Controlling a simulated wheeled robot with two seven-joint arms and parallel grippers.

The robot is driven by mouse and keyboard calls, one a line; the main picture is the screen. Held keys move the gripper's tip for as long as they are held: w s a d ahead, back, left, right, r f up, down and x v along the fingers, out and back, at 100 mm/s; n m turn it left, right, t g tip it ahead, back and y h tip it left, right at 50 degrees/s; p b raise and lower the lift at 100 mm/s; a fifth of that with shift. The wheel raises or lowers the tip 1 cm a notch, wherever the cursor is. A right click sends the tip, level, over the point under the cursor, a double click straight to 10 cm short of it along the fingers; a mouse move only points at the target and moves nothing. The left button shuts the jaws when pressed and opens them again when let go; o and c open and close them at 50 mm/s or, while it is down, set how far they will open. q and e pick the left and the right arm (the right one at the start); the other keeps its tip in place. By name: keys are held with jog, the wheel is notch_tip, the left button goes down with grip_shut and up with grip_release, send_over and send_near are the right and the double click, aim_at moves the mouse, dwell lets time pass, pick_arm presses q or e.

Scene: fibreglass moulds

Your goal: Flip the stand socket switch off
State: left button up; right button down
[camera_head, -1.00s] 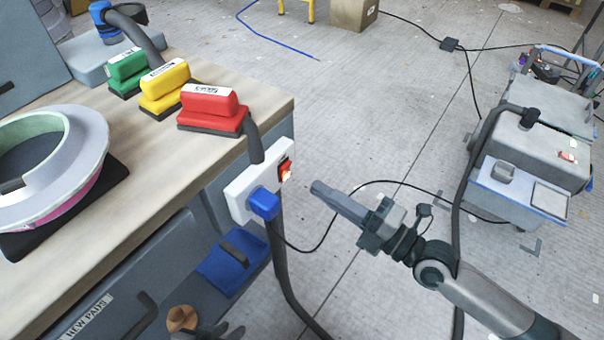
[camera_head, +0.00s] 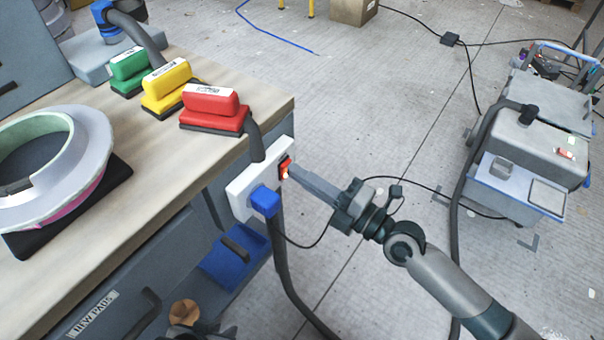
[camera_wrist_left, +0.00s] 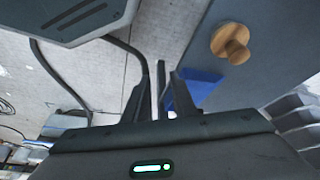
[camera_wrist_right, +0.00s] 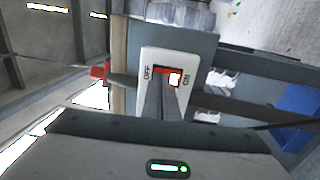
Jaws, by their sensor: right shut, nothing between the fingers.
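The white stand socket (camera_head: 240,190) is fixed at the bench's end, with a blue plug (camera_head: 264,201) in it. Its red rocker switch (camera_head: 285,166) glows. In the right wrist view the switch (camera_wrist_right: 163,71) sits between OFF and ON labels, with a bright patch on the ON side. My right gripper (camera_head: 294,171) is shut and empty, its tips at the switch; I cannot tell whether they touch it. The fingers partly cover the switch plate in the right wrist view (camera_wrist_right: 166,84). My left gripper (camera_wrist_left: 158,88) is open and empty, low beside the bench.
Red (camera_head: 212,109), yellow (camera_head: 167,87) and green (camera_head: 129,71) sanding blocks and a ring-shaped mould (camera_head: 85,185) are on the bench (camera_head: 160,160). A hose hangs below the plug. A wooden knob (camera_head: 184,312) is low near my left gripper. A wheeled machine (camera_head: 540,140) stands right.

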pick_arm(q)
notch_tip(320, 180, down, 6)
jog(key=s+a+g+y+p, duration=0.1)
jog(key=a+p, duration=0.1)
jog(key=p, duration=0.2)
jog(key=shift+a+f+g+p, duration=0.2)
jog(key=shift+f+g+p, duration=0.1)
jog(key=shift+g, duration=0.1)
pick_arm(e)
jog(key=shift+w+a+r+g+h, duration=0.15)
jog(key=shift+a+r+g+h, duration=0.1)
jog(key=shift+r+g+h, duration=0.2)
pick_arm(q)
jog(key=shift+s+r, duration=0.1)
jog(key=shift+r, duration=0.05)
